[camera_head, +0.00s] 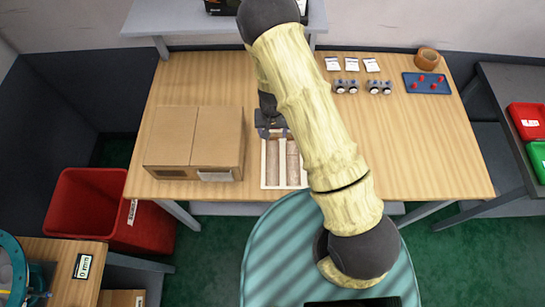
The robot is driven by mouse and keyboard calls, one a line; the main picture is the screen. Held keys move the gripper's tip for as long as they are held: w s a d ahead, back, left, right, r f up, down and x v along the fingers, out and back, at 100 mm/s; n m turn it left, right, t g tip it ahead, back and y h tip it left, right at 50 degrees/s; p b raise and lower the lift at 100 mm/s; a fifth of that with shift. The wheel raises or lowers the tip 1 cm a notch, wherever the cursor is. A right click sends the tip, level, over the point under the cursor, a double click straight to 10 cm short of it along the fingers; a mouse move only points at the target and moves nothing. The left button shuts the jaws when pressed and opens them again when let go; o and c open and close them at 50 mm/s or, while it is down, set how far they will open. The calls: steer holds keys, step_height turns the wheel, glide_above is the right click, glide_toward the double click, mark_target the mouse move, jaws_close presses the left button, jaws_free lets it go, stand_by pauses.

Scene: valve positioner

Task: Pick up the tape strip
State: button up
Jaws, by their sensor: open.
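Several long brown strips (292,162) lie side by side in a shallow, pale-rimmed tray (264,178) near the front edge of the table; I cannot tell for certain that one of them is the tape strip. My gripper (272,133) is at the back end of this tray, pointing down. It is open, with nothing visibly held. My arm hides part of the table to the right of the tray, and the gripper hides the tray's back end.
A closed cardboard box (197,140) stands just left of the tray. At the back right are a brown tape roll (427,57), a blue board with red knobs (427,84), small metal parts (380,87) and white cards (352,64). The right side of the table is clear.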

mark_target(273, 141)
steer(key=shift+s+f, duration=0.15)
steer(key=shift+f, duration=1.35)
steer(key=shift+c, duration=0.4)
steer(key=c, duration=1)
